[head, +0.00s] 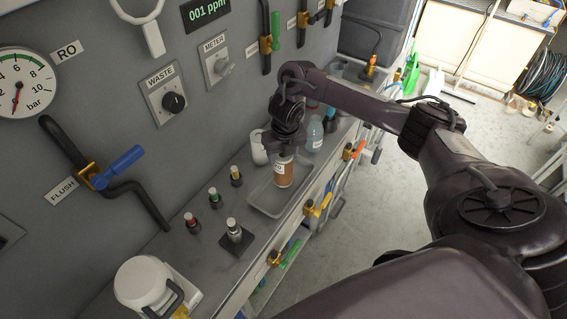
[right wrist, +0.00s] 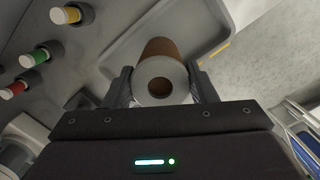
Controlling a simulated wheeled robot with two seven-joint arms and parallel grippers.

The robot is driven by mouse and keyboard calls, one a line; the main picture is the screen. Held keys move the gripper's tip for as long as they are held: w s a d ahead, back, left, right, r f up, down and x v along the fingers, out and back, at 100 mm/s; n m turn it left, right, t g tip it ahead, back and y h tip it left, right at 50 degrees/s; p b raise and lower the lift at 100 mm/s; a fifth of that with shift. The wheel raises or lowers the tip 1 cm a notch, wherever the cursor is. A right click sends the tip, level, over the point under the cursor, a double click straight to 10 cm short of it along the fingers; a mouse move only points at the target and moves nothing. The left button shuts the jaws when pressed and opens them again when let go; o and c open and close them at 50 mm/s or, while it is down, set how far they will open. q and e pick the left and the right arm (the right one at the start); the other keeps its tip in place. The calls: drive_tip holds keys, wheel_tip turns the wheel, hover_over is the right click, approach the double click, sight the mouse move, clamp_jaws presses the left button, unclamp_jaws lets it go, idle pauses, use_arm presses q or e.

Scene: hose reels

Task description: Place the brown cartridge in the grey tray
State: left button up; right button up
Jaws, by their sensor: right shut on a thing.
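My right gripper (head: 282,152) comes down from above and is shut on the cartridge's top. In the right wrist view the cartridge (right wrist: 160,80) shows its pale round end with a dark hole, between the two fingers (right wrist: 161,88). The tray (right wrist: 212,40) lies below and beyond it. My left gripper is not in view.
Several small vials with coloured caps (head: 215,198) stand left of the tray. A blue-tinted bottle (head: 314,134) and a white container (head: 259,147) stand close behind the cartridge. A white lidded device (head: 143,283) is at the near left.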

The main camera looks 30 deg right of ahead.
wheel_tip(320, 180, down, 3)
drive_tip(key=shift+f+b, duration=0.2)
drive_tip(key=shift+b, duration=0.75)
drive_tip(key=shift+f, duration=0.1)
drive_tip(key=o, duration=1.5)
drive_tip(key=shift+c, duration=0.2)
